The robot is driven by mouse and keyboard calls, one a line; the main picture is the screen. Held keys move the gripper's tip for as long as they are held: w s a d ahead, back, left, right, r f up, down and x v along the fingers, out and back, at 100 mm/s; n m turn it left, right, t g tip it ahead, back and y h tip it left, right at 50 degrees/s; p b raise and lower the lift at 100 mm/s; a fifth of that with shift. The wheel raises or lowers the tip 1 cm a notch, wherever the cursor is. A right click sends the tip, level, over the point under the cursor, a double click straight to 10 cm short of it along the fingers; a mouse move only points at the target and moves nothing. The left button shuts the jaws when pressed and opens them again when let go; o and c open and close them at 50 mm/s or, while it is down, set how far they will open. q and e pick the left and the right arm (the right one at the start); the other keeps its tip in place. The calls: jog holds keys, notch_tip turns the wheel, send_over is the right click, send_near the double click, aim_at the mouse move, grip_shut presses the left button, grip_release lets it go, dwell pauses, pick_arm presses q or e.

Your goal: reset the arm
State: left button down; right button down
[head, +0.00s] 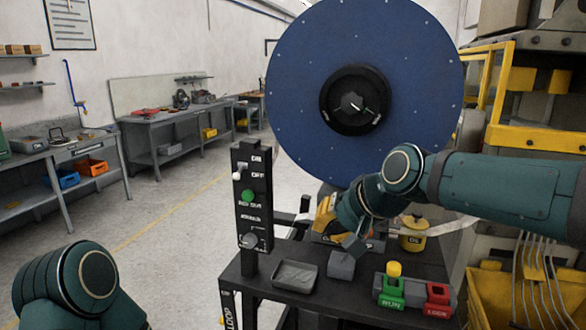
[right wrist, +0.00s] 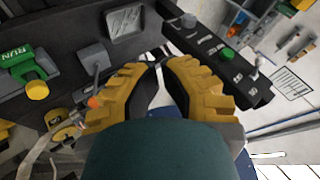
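My right arm comes in from the right in the head view and bends down over the black table. Its yellow right gripper (head: 325,216) is beside the black control post, in front of the lower part of the big blue disc. In the right wrist view the two yellow fingers (right wrist: 158,66) curve in until their tips nearly meet. They look shut, and I see nothing held between them. Of my left arm, only a teal rounded part shows at the lower left of the head view; the left gripper is out of view.
The blue disc (head: 300,75) stands behind the table. The black post (head: 252,222) carries a switch, green button and knob. The table holds a grey tray (head: 295,276), a grey block (head: 341,265), green RUN (head: 390,292) and red LOCK (head: 437,300) units, and a yellow pot (head: 413,240).

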notch_tip(320, 180, down, 30)
jog(key=s+d+r+g+h, duration=0.1)
jog(key=s+d+g+h, duration=0.1)
jog(key=s, duration=0.1)
jog(key=s+d+f+g, duration=0.2)
jog(key=s+f, duration=1.4)
jog(key=f, duration=0.2)
jog(key=shift+s+g+h, duration=0.15)
jog(key=shift+g+h, duration=0.15)
jog(key=shift+f, duration=0.1)
